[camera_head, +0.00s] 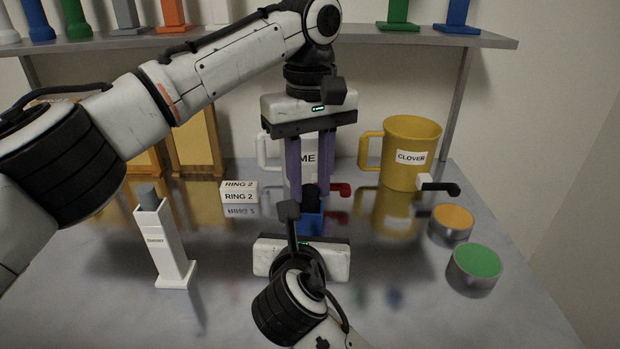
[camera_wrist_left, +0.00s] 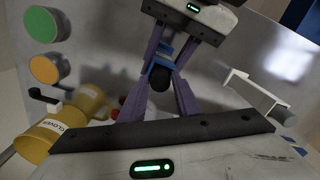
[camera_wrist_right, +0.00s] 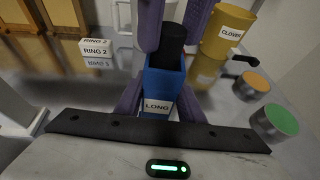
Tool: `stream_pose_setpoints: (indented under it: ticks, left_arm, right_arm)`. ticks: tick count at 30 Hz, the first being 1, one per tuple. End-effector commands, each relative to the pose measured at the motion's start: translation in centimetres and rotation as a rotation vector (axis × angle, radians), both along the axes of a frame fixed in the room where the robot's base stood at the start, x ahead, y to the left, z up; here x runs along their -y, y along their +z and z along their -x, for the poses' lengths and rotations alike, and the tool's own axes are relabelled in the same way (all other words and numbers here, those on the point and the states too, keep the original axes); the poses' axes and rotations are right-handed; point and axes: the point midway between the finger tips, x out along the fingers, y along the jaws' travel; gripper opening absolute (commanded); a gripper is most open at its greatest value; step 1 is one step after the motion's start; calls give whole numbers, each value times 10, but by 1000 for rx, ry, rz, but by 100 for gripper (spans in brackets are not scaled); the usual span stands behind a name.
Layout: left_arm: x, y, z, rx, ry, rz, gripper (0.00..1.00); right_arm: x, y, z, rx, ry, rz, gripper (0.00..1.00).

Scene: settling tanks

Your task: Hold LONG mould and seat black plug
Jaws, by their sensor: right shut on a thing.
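The blue LONG mould (camera_wrist_right: 160,90) stands upright, with its label facing the right wrist camera; its upper part shows in the head view (camera_head: 312,224). The black plug (camera_wrist_right: 171,42) is upright at the mould's top end; how deep it sits is not clear. My right gripper (camera_wrist_right: 158,100) is shut on the mould, one purple finger on each side. My left gripper (camera_head: 310,195) comes from above, its purple fingers pointing down on either side of the black plug (camera_wrist_left: 160,79). It looks open, with its fingers very close to the plug.
A white mould (camera_head: 163,240) with a grey plug stands at left. Orange (camera_head: 452,220) and green (camera_head: 476,262) topped tins are at right. A shelf (camera_head: 400,38) runs behind.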

Motion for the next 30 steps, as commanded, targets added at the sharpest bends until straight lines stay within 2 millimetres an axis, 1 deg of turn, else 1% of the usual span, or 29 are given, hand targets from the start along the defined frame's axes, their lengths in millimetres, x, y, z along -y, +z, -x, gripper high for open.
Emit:
stream_pose_setpoints:
  ticks: [1,2,10,13,17,22,27,30]
  left_arm:
    - [0,0,0,0,0,0,39]
    - [0,0,0,0,0,0,43]
    - [0,1,0,1,1,0,43]
    - [0,7,0,1,1,0,43]
    - [1,26,0,3,1,2,43]
    - [1,57,0,2,2,2,43]
    - [1,74,-1,2,1,0,43]
    - [0,78,0,0,0,0,43]
  right_arm:
    - [0,1,0,1,0,0,4]
    - [0,1,0,1,0,0,4]
    - [0,1,0,2,0,0,4]
    - [0,1,0,2,0,0,4]
    - [0,1,0,2,0,0,4]
    - [0,1,0,2,0,0,4]
    - [0,1,0,2,0,0,4]
    - [0,1,0,2,0,0,4]
